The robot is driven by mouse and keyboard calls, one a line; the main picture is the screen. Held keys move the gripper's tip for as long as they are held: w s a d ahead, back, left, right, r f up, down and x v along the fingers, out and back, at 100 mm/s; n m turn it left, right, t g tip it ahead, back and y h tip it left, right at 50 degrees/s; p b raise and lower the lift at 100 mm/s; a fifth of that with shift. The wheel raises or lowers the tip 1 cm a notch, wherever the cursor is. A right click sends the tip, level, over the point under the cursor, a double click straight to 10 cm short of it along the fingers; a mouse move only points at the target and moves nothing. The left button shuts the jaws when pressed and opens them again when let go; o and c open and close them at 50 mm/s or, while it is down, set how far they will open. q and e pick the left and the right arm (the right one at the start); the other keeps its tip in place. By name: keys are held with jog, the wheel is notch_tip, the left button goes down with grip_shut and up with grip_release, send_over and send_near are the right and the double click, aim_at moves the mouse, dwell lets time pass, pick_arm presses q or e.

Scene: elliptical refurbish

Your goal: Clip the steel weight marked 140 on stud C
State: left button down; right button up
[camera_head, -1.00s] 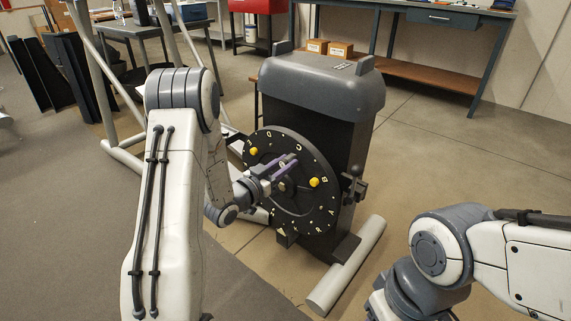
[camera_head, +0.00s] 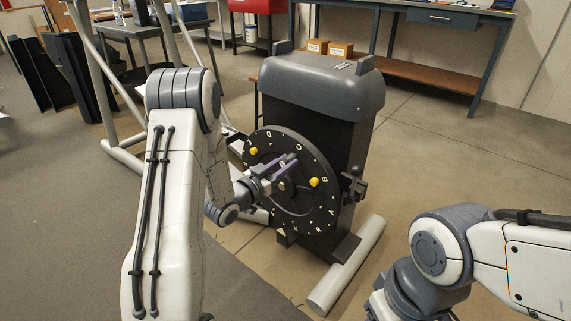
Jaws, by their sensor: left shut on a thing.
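A black round disc (camera_head: 307,222) with pale letters around its rim is mounted upright on the front of a dark grey machine (camera_head: 320,85). The letter C (camera_head: 299,147) shows near the disc's top, with B toward the right. My left gripper (camera_head: 286,165), with purple fingers, is in front of the disc, below and left of the letter C. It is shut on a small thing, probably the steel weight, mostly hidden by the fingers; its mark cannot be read. I cannot tell whether it touches a stud. My right gripper is out of view; only its arm shows at lower right.
Two yellow pieces, one at left (camera_head: 254,151) and one at right (camera_head: 314,182), sit on the disc. A black bracket (camera_head: 353,187) juts out at the disc's right. Small light pieces (camera_head: 344,66) lie on the machine's top. Floor to the right is clear.

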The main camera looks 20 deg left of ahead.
pick_arm(q)
jog(key=shift+w+d, duration=0.2)
jog(key=shift+w, duration=0.25)
dwell(0.4)
jog(key=c, duration=0.5)
grip_release()
jog(key=shift+s, duration=0.1)
jog(key=p+v, duration=0.2)
jog(key=v, duration=0.8)
jog(key=shift+s+a, duration=0.1)
jog(key=shift+s, duration=0.05)
